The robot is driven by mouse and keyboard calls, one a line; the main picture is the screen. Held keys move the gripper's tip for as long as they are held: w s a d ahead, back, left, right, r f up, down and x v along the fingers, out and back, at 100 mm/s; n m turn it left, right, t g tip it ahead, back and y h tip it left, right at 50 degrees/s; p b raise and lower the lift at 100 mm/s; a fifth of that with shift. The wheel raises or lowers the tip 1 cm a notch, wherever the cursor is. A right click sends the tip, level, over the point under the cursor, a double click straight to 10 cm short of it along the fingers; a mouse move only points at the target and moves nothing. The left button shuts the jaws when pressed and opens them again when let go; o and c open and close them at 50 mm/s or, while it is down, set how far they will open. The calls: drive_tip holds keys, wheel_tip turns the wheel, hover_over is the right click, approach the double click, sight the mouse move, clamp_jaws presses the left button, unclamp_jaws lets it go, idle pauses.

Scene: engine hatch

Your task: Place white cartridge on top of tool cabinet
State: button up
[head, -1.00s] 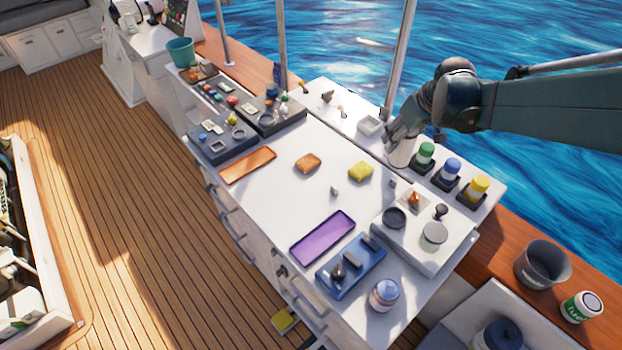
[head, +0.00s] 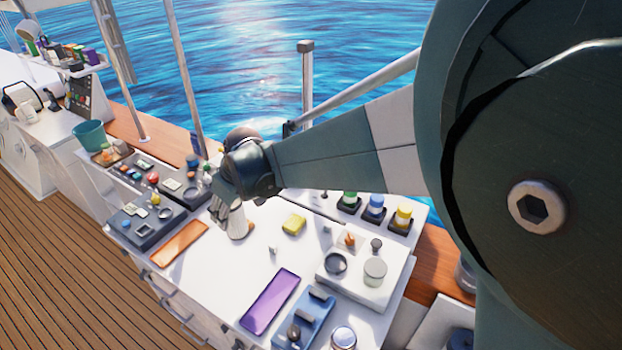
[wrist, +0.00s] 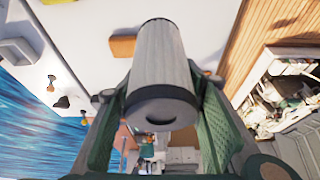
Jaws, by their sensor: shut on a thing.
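My gripper (head: 228,208) is shut on the white cartridge (head: 238,224), which hangs below the fingers over the middle of the tool cabinet's white top (head: 228,268). In the wrist view the cartridge (wrist: 162,60) is a pale grey-white cylinder with a dark band near its close end, held between two green fingers. From the head view I cannot tell whether its lower end touches the cabinet top. In the wrist view the bare white top (wrist: 85,18) shows around the cartridge.
On the cabinet top lie an orange tray (head: 180,243), a purple tray (head: 270,301) and a yellow sponge (head: 294,224). An orange block (wrist: 123,46) shows beside the cartridge. Green, blue and yellow-banded cartridges (head: 375,207) stand behind. Free white surface lies between the two trays.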

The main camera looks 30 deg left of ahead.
drive_tip(key=s+a+f, duration=0.2)
drive_tip(key=s+f, duration=0.2)
drive_tip(key=f, duration=0.1)
drive_tip(key=shift+n, duration=0.3)
wheel_tip(320, 180, down, 6)
drive_tip(key=shift+f, duration=0.15)
idle(0.7)
drive_tip(key=shift+f, duration=1.85)
drive_tip(key=shift+f, duration=0.2)
